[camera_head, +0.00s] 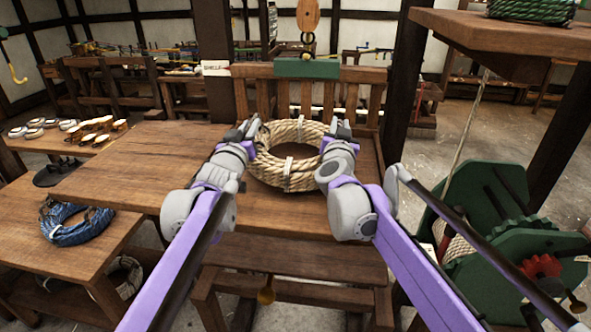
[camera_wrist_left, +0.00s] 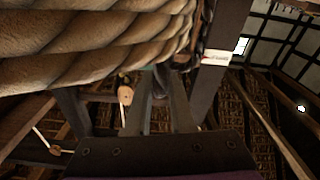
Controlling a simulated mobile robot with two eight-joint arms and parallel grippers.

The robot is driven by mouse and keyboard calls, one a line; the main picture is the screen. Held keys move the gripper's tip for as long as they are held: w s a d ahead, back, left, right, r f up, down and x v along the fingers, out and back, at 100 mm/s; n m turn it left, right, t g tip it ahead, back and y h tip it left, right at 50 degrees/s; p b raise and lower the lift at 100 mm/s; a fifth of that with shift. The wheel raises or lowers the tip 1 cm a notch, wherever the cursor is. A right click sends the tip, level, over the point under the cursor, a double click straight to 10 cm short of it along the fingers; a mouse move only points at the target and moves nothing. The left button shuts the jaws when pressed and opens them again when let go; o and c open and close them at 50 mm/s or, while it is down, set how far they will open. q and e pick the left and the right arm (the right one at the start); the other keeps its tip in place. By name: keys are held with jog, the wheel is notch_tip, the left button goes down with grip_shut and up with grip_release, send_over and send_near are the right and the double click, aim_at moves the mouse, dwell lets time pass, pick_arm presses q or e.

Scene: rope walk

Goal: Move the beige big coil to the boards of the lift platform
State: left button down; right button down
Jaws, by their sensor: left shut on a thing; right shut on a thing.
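The beige big coil (camera_head: 290,178), a thick ring of rope tied with pale bands, is between my two grippers, over wooden boards (camera_head: 300,232) in front of a slatted back. My left gripper (camera_head: 243,131) is shut on its left side, and my right gripper (camera_head: 338,131) is shut on its right side. The coil looks about level; I cannot tell whether it touches the boards. In the left wrist view, the coil's strands (camera_wrist_left: 90,45) fill the upper left, close to the gripper.
A wooden table (camera_head: 135,165) adjoins on the left, clear on top. A blue coil (camera_head: 76,226) lies on a lower bench. A green geared machine (camera_head: 500,265) stands at the right, below a raised shelf (camera_head: 510,32) with a green coil (camera_head: 530,10). A slatted wooden back (camera_head: 350,100) stands behind the beige coil.

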pick_arm(q)
jog(key=shift+d+f, duration=0.25)
jog(key=shift+f, duration=0.35)
pick_arm(e)
jog(key=shift+a+f, duration=0.3)
jog(key=shift+f, duration=0.35)
pick_arm(q)
jog(key=c, duration=0.9)
grip_release()
jog(key=shift+f, duration=0.1)
jog(key=shift+c, duration=0.2)
pick_arm(e)
jog(key=c, duration=0.9)
grip_release()
jog(key=shift+f, duration=0.15)
pick_arm(q)
jog(key=shift+o, duration=0.9)
jog(key=shift+a, duration=0.1)
pick_arm(e)
jog(key=shift+o, duration=0.7)
jog(key=shift+d, duration=0.1)
pick_arm(q)
jog(key=shift+s, duration=0.1)
pick_arm(e)
jog(key=shift+s, duration=0.1)
pick_arm(q)
jog(key=shift+a, duration=0.1)
pick_arm(e)
jog(key=shift+d, duration=0.15)
